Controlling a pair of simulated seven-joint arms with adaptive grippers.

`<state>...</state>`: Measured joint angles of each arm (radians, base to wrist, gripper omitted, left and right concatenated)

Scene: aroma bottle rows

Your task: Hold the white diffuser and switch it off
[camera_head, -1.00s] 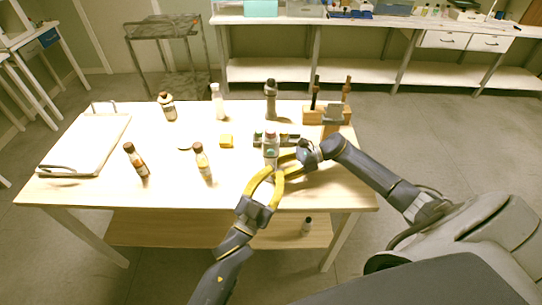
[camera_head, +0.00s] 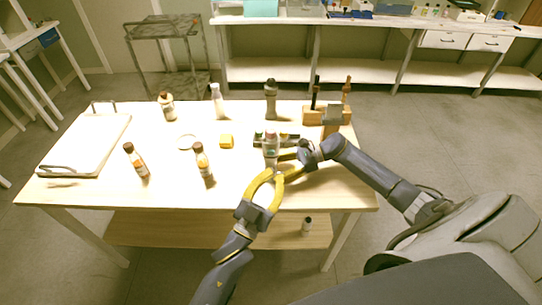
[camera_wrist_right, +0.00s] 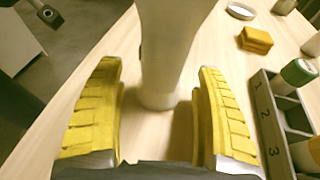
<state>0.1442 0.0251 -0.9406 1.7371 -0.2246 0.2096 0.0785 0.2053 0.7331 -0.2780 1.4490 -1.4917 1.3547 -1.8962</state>
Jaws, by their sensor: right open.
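The white diffuser (camera_head: 271,153) stands upright near the front right of the table, with a greyish top. In the right wrist view its white body (camera_wrist_right: 168,50) fills the space between the two yellow fingers. My right gripper (camera_wrist_right: 160,120) is open around it, with gaps showing on both sides. In the head view my right gripper (camera_head: 287,164) comes in from the right, beside the diffuser's lower part. My left gripper (camera_head: 273,172) is just in front of the diffuser, its yellow fingers spread apart. Whether its tips touch the diffuser is hidden.
A numbered rack (camera_wrist_right: 268,125) with bottles stands close by. A yellow block (camera_head: 226,141) and a dish (camera_head: 187,142) lie to the left. A wooden holder (camera_head: 312,117) is behind the right gripper.

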